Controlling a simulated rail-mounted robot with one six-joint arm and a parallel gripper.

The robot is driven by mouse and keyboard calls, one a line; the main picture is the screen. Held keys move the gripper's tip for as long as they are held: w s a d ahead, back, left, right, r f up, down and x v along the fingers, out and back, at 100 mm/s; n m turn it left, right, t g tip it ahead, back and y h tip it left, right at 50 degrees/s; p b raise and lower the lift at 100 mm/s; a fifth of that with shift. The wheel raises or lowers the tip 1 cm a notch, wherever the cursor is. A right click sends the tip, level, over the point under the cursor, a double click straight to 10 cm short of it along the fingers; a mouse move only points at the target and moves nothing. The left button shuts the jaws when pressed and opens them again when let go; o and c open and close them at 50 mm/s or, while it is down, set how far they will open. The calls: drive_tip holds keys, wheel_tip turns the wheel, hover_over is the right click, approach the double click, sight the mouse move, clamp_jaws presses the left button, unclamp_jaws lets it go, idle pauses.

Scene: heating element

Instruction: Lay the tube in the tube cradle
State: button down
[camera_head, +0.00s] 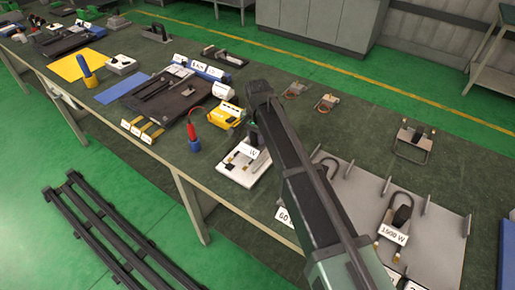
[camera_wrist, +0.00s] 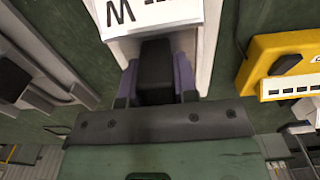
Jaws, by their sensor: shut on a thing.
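My gripper (camera_wrist: 157,78) is shut on a black block (camera_wrist: 156,70), which looks like the grip of the tube. The tube itself is mostly hidden in both views. A white label with a W (camera_wrist: 140,12) lies just beyond the fingertips. In the head view my arm reaches down over a white stand (camera_head: 237,176) with brass ends and a W label on it; this is probably the tube cradle. The black grip (camera_head: 252,136) stands upright there. I cannot tell whether the tube touches the stand.
A yellow meter (camera_head: 226,116) and a red-handled tool with a blue end (camera_head: 193,131) stand left of the stand. A grey rack (camera_head: 440,240) with a 1500 W element (camera_head: 397,225) lies to the right. A bent element (camera_head: 413,143) lies behind it.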

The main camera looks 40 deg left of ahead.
wheel_tip(320, 180, down, 3)
drive_tip(key=shift+f+b, duration=0.2)
drive_tip(key=shift+b, duration=0.6)
drive_tip(key=shift+r, duration=0.3)
drive_tip(key=shift+f, duration=0.15)
drive_tip(key=c, duration=1.3)
unclamp_jaws()
drive_tip(key=shift+f, duration=0.1)
drive_tip(key=shift+c, duration=0.2)
drive_tip(key=o, duration=0.5)
drive_tip(key=shift+c, duration=0.2)
wheel_tip(320, 180, up, 13)
drive_tip(key=p, duration=1.2)
drive_tip(key=shift+p, duration=0.4)
drive_tip(key=shift+f, duration=0.2)
